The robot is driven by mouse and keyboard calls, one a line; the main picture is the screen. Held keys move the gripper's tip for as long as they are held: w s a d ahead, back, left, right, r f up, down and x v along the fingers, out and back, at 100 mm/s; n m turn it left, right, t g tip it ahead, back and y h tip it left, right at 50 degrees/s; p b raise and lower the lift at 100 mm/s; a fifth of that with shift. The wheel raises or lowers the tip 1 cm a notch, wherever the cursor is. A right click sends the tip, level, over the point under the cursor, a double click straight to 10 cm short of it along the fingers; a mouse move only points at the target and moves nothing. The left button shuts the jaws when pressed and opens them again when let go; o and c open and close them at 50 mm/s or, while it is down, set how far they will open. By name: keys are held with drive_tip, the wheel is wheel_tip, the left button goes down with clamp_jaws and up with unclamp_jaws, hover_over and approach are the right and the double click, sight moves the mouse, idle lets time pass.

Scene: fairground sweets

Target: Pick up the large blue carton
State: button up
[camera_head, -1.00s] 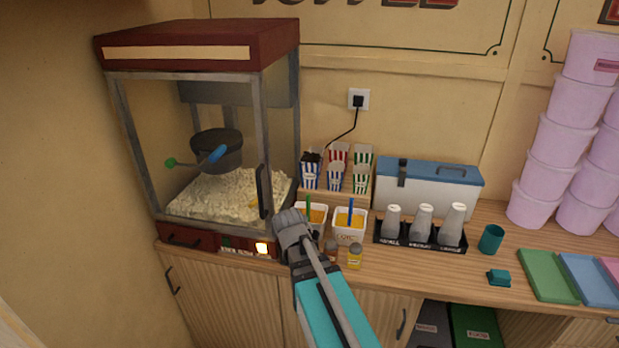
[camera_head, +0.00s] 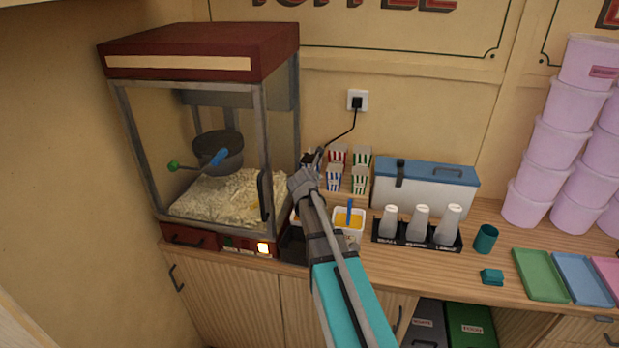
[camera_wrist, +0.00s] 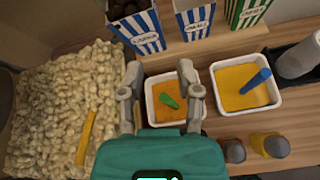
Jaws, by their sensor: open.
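The large blue carton (camera_wrist: 142,30), blue-and-white striped with dark contents, stands at the top left of the wrist view. In the head view it is mostly hidden behind my gripper (camera_head: 309,172). A smaller blue striped carton (camera_wrist: 195,20) stands to its right, and it also shows in the head view (camera_head: 333,178). My gripper is open and empty. In the wrist view its two fingers (camera_wrist: 161,72) are apart, over a white tub of orange sauce (camera_wrist: 178,114), with the large blue carton beyond them.
The popcorn machine (camera_head: 185,60) is close on the left. A white tub of yellow sauce (camera_wrist: 246,88) is right of the fingers; two small bottles (camera_wrist: 270,146) stand in front. Green striped cartons (camera_head: 360,180), a cup rack (camera_head: 416,240) and a cool box (camera_head: 425,190) are further right.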

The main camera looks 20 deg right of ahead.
drive_tip(key=shift+w+d+r+n+t, duration=0.2)
drive_tip(key=shift+w+r+n+t, duration=0.05)
drive_tip(key=shift+w+r+n, duration=0.25)
drive_tip(key=shift+w+d+r+n+t, duration=0.25)
drive_tip(key=shift+w+r+n, duration=0.1)
drive_tip(key=shift+n, duration=0.25)
drive_tip(key=b+x, duration=0.3)
drive_tip(key=x, duration=0.5)
drive_tip(key=shift+f, duration=0.1)
drive_tip(key=shift+b+x, duration=1.05)
drive_tip(key=shift+x, duration=1.8)
drive_tip(key=shift+s, duration=0.1)
clamp_jaws()
